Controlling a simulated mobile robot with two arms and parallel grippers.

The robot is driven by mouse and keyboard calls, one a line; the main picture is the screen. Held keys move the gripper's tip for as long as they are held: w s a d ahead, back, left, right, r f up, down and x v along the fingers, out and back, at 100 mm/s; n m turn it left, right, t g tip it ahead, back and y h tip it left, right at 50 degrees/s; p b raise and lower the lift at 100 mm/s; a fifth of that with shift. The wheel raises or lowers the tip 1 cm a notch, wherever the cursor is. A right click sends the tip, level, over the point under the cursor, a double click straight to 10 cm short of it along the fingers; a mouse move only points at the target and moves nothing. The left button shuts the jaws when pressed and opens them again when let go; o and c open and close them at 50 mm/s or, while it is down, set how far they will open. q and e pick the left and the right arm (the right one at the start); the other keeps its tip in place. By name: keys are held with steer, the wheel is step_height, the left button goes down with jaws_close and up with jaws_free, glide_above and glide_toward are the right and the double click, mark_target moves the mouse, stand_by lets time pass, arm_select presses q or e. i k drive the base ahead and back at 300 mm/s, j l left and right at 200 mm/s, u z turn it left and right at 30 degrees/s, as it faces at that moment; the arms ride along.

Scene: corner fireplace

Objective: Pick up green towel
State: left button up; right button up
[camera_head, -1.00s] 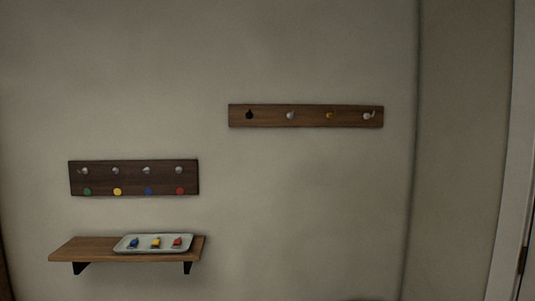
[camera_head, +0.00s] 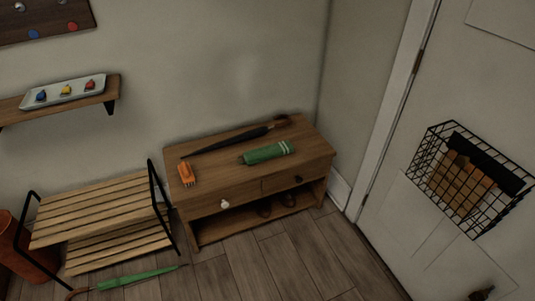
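A rolled green towel-like bundle (camera_head: 266,153) with pale stripes near its right end lies on top of the wooden cabinet (camera_head: 222,157) in the corner. It lies on its side, in front of a closed dark umbrella (camera_head: 235,138). It could also be a folded umbrella; the picture is too small to be sure. A longer green item with a curved handle (camera_head: 138,279), like an umbrella, lies on the floor in front of the slatted rack. Neither of my grippers shows in the head view.
An orange object (camera_head: 187,174) lies at the cabinet's left end. A slatted rack (camera_head: 98,208) stands to its left, and a wall shelf with a tray (camera_head: 66,90) is above. A wire basket (camera_head: 469,181) hangs on the door at right. Floor before the cabinet is clear.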

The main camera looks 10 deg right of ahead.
mark_target(262, 154)
steer(key=i+j, duration=0.2)
steer(key=i, duration=0.2)
steer(key=i+j+z, duration=0.1)
steer(key=i, duration=0.35)
steer(key=j, duration=0.1)
